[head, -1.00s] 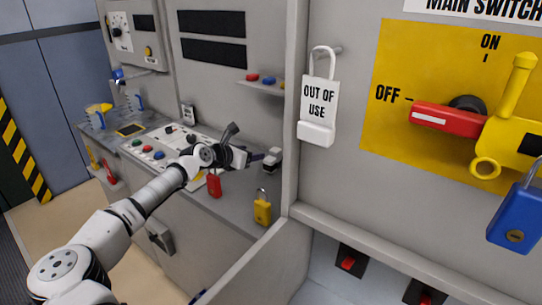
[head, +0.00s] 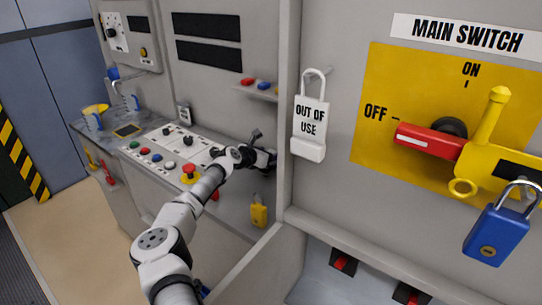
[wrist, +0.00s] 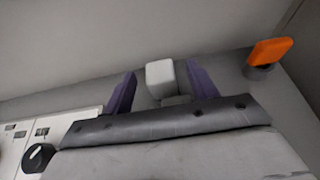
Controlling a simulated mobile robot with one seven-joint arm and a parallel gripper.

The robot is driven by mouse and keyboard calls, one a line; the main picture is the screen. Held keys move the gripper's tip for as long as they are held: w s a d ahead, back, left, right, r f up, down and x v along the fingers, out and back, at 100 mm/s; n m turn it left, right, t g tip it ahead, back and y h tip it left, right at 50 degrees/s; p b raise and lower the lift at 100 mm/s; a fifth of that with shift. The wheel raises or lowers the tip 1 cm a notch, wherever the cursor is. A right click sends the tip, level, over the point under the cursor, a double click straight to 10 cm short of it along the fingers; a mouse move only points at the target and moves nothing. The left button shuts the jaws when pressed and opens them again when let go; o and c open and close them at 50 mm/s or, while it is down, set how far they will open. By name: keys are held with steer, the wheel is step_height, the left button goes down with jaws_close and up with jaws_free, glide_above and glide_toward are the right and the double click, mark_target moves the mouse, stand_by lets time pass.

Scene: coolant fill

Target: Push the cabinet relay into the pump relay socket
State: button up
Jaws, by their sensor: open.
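In the wrist view a light grey block (wrist: 160,72), which looks like the relay, stands between the two purple fingers of my open gripper (wrist: 160,68). A narrow gap shows on each side of it. A lower grey part (wrist: 176,101) shows just beneath it, mostly hidden by my gripper body; I cannot tell whether this is the socket or how deep the block sits. In the head view my gripper (head: 268,160) is over the right end of the grey bench (head: 232,212), by the cabinet's side wall, and hides the block.
An orange piece on a dark round base (wrist: 268,52) stands right of my fingers in the wrist view. A control panel (head: 160,150) with buttons and knobs lies left of my gripper. A yellow padlock (head: 259,212) hangs at the bench front. A small shelf (head: 262,92) is above.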

steer(key=c, duration=1.1)
steer(key=shift+o, duration=0.2)
